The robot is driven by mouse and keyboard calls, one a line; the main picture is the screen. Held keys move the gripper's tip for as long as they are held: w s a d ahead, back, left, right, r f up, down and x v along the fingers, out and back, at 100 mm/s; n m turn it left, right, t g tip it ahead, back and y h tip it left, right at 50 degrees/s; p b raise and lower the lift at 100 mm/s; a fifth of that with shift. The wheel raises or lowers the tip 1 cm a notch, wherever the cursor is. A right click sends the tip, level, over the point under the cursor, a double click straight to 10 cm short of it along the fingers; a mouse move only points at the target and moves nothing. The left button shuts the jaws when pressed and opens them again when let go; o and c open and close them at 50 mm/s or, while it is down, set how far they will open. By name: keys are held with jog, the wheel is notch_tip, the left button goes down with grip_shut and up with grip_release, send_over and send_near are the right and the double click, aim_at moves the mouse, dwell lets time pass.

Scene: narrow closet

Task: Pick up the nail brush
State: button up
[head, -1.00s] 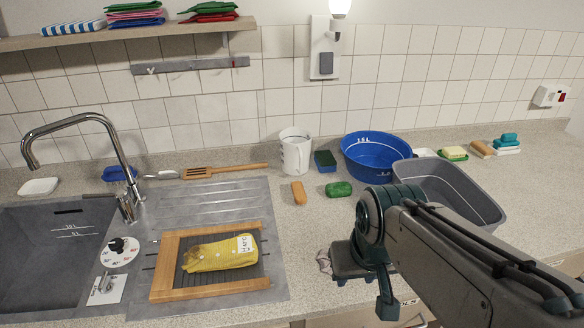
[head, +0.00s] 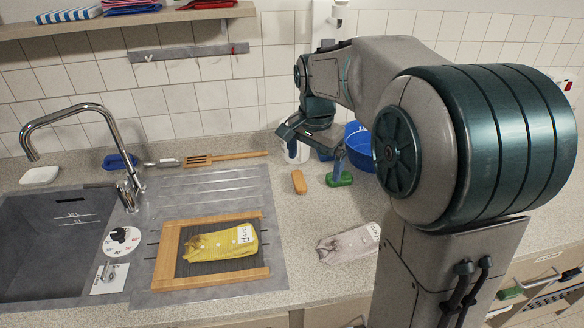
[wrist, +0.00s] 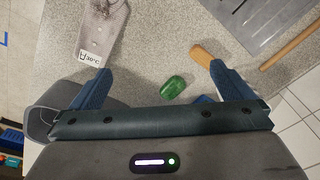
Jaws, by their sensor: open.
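A small tan-brown oblong block (head: 299,182), which looks like the nail brush, lies on the speckled counter right of the drainer. In the wrist view the nail brush (wrist: 202,55) shows just beyond the right fingertip, partly covered by it. A green rounded item (head: 340,179) lies right of it; in the wrist view the green item (wrist: 173,87) shows between the fingers. My gripper (head: 313,153) is open and empty, pointing down over the back of the counter; its blue fingers (wrist: 160,72) are spread wide.
A white jug (head: 296,152) and a blue basin (head: 358,146) stand behind, partly hidden by my arm. A pale grey packet (head: 348,243) lies near the front edge. A yellow cloth (head: 220,243) lies on a wooden-framed board (head: 167,255).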

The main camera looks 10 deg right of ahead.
jog(key=w+f+m, duration=0.2)
jog(key=w+m, duration=0.2)
jog(key=w, duration=0.6)
jog(key=m+g+h+p, duration=0.1)
jog(key=m, duration=0.3)
send_near(299, 179)
jog(key=f, duration=0.1)
jog(key=f+p, duration=0.1)
jog(key=f, duration=0.2)
jog(key=shift+d, duration=0.25)
jog(key=shift+w+d+f+p, duration=0.15)
jog(key=shift+f+p, duration=0.5)
jog(key=shift+f, duration=0.65)
jog(key=shift+s+d+f+p, duration=0.1)
jog(key=shift+f+p, duration=0.5)
jog(key=shift+f, duration=0.7)
jog(key=c, duration=0.8)
